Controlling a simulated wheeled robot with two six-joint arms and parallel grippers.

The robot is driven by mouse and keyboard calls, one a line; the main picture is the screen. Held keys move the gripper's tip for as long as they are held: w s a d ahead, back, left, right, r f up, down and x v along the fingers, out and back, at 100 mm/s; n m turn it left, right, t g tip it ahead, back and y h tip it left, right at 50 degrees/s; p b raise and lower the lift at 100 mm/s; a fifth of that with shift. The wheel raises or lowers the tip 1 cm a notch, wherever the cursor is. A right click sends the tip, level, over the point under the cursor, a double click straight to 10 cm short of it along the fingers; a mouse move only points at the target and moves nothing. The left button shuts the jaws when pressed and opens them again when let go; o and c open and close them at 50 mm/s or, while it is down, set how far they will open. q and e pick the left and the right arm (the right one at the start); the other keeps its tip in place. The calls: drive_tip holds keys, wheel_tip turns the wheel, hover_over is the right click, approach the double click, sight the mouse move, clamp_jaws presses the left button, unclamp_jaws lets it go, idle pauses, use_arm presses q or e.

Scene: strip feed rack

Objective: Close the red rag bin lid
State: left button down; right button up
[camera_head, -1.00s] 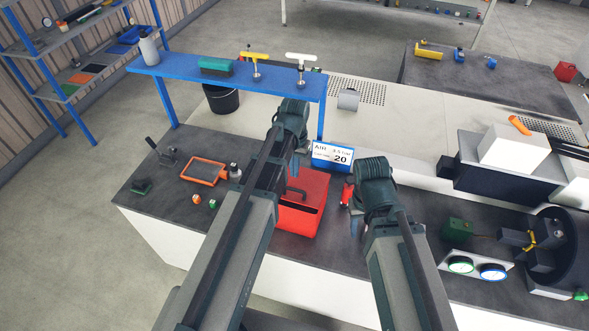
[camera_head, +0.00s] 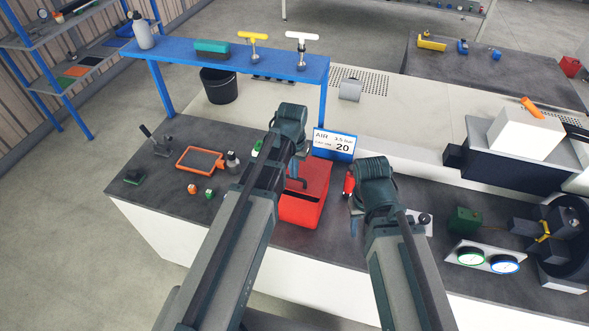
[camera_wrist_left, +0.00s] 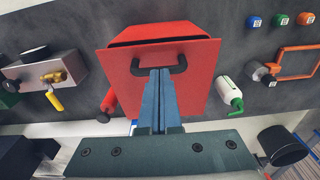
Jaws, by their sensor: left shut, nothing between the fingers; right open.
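The red rag bin (camera_head: 300,213) stands on the dark bench between my arms in the head view. Its red lid (camera_wrist_left: 120,75) fills the middle of the left wrist view, with a black handle (camera_wrist_left: 177,66) on it. A dark gap shows along the lid's edge, so the lid looks partly raised. My left gripper (camera_wrist_left: 158,72) is shut and empty, its blue-grey fingertips at the handle; I cannot tell whether they touch it. In the head view my left arm partly covers the lid. My right gripper (camera_head: 354,222) is open beside the bin, to its right, and mostly hidden.
An air sign (camera_head: 334,145) stands behind the bin. A red bottle-like object (camera_head: 348,184) is right of the bin, and a white-and-green bottle (camera_wrist_left: 230,93) is close on its other side. A blue shelf (camera_head: 225,63) spans behind. Gauges (camera_head: 487,260) lie at the right.

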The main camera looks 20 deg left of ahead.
sight(293, 187)
use_arm(q)
drive_tip(key=f, duration=0.1)
drive_tip(key=s+f+b, duration=0.1)
drive_tip(key=f+b, duration=0.1)
drive_tip(key=shift+s+t, duration=0.25)
drive_tip(key=shift+t, duration=0.05)
drive_tip(key=shift+s, duration=0.1)
drive_tip(key=shift+r, duration=0.1)
use_arm(e)
wheel_tip(293, 187, down, 3)
drive_tip(key=shift+s+r, duration=0.1)
